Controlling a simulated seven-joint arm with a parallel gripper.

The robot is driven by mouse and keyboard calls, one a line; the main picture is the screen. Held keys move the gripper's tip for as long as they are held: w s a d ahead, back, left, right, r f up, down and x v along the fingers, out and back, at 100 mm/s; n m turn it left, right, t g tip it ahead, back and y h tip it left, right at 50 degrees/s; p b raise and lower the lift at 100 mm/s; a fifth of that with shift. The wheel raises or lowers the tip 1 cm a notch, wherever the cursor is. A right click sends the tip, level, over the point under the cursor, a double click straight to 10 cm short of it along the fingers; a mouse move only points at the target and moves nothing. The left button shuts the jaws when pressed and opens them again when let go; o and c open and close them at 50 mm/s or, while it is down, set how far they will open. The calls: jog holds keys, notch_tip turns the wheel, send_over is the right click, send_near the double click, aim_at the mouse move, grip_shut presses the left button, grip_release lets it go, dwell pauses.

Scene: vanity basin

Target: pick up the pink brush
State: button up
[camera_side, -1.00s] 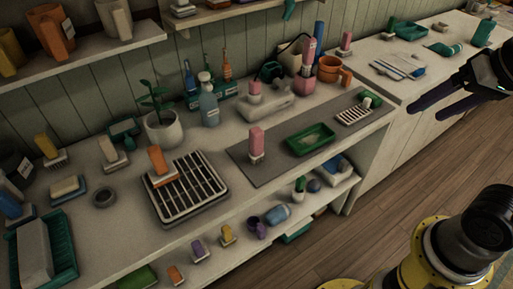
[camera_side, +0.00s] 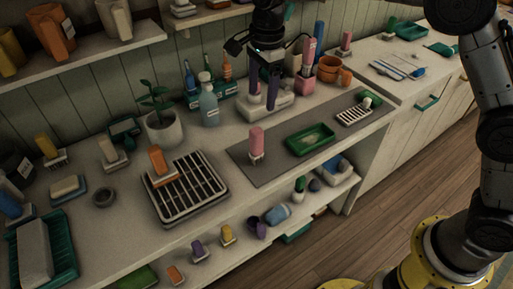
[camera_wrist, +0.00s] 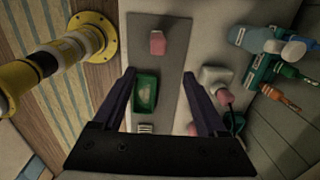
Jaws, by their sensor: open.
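A pink brush (camera_side: 257,143) stands upright, pale bristle end down, on the grey mat (camera_side: 243,166). In the wrist view a pink block (camera_wrist: 157,43), apparently the same brush, lies beyond my fingertips. My gripper (camera_side: 263,99) points down with its dark fingers apart and nothing visible between them. In the side view it is above and behind the brush, in front of the white block (camera_side: 284,104). The gripper also shows in the wrist view (camera_wrist: 158,75). Another pink-topped item by the white block is mostly hidden behind the fingers.
A green tray (camera_side: 290,145) and a white slotted dish (camera_side: 355,116) lie right of the brush. A blue bottle (camera_side: 209,105) and potted plant (camera_side: 163,130) stand behind. The mat around the brush is clear.

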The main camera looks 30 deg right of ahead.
aim_at(257, 132)
jog(key=shift+g, duration=0.4)
jog(key=f, duration=0.3)
jog(key=a+f, duration=0.1)
jog(key=f, duration=0.7)
jog(key=shift+s+a+f, duration=0.15)
jog(key=shift+a, duration=0.1)
jog(key=shift+w+d+f, duration=0.1)
jog(key=shift+w+f, duration=0.1)
jog(key=shift+f, duration=1.3)
jog(key=shift+w+d+f, duration=0.1)
jog(key=shift+w+f, duration=0.05)
jog(key=shift+f, duration=1.35)
grip_shut()
